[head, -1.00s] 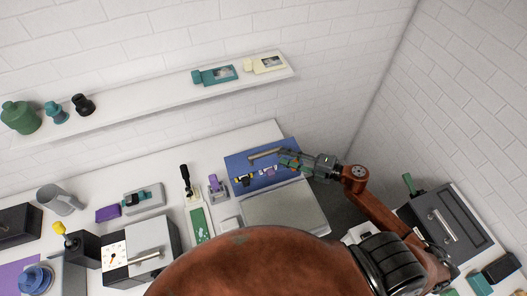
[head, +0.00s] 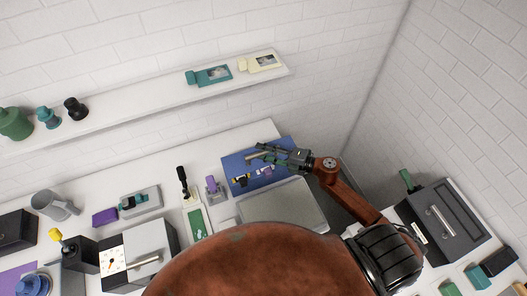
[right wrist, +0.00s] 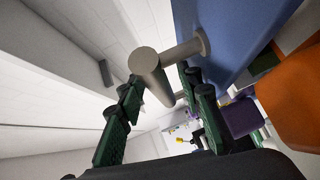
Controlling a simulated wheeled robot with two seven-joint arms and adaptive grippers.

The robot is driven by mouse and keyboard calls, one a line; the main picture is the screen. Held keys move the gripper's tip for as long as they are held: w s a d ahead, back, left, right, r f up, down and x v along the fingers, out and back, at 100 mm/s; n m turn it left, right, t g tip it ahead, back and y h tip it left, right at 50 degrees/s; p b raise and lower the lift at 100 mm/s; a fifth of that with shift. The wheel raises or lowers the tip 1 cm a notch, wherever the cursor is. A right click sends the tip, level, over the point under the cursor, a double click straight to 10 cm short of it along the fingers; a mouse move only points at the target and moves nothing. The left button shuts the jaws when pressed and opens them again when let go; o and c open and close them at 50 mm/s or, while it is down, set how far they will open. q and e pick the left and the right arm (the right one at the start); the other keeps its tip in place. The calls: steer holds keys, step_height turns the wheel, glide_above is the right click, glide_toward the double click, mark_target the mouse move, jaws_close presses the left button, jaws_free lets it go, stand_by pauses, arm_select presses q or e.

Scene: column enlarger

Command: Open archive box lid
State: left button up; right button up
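A blue panel (head: 232,163), which looks like the archive box lid, lies at the back right of the white table. A pale bar handle (head: 256,156) stands on it. In the right wrist view the grey handle (right wrist: 150,75) rises on a post from the blue surface (right wrist: 212,25). My right gripper (head: 268,150) is over the handle. Its green-padded fingers (right wrist: 165,108) are apart, with the handle's end between them. The right-hand finger is close to the bar; I cannot tell whether it touches. My left gripper is not in view.
A grey flat panel (head: 285,208) lies in front of the blue one. A purple item (head: 213,187) and a black-topped item (head: 183,183) stand to its left. A shelf (head: 150,107) runs along the wall above. A dark grey handled box (head: 440,222) stands at right.

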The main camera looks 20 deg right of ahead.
steer(key=shift+c, duration=0.2)
jaws_close()
stand_by(0.5)
